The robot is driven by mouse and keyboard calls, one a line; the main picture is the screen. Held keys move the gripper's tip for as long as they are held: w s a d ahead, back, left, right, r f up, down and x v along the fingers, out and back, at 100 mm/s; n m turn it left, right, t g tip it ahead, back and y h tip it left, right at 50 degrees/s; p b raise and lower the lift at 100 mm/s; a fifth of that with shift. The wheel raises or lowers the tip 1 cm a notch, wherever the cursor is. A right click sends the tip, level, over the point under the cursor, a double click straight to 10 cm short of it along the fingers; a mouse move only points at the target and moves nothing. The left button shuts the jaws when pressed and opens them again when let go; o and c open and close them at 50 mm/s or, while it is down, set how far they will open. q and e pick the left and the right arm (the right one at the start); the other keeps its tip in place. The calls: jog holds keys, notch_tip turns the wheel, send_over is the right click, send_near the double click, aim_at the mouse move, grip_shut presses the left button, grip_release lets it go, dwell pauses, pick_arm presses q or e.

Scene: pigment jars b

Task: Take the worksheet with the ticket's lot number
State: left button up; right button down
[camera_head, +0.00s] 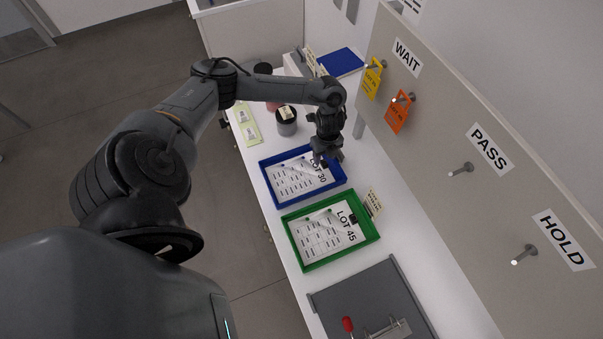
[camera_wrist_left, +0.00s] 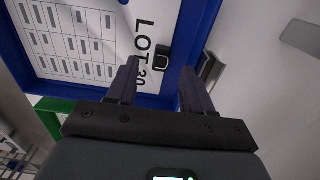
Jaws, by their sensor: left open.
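The LOT 30 worksheet (camera_head: 290,180) lies in the blue tray (camera_head: 268,187); in the left wrist view it reads LOT 30 (camera_wrist_left: 146,38). The LOT 45 worksheet (camera_head: 318,236) lies in the green tray (camera_head: 300,258). A yellow ticket (camera_head: 371,84) and an orange ticket (camera_head: 398,113) hang on the WAIT pegs; their small print is too small to read surely. My left gripper (camera_head: 328,160) is open over the blue tray's right end. In the left wrist view its fingers (camera_wrist_left: 160,68) are either side of a dark clip (camera_wrist_left: 164,57) by the sheet's edge. Contact cannot be told.
The upright board has empty PASS (camera_head: 462,169) and HOLD (camera_head: 524,255) pegs. A grey tray (camera_head: 365,290) with a red-handled item (camera_head: 348,324) is at the front. A jar (camera_head: 286,128) and a blue book (camera_head: 341,62) stand farther back. A small card (camera_head: 373,201) stands beside the green tray.

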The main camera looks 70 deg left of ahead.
aim_at(324, 163)
pick_arm(q)
jog(key=shift+w+d+f, duration=0.1)
jog(key=shift+f, duration=1.65)
grip_shut()
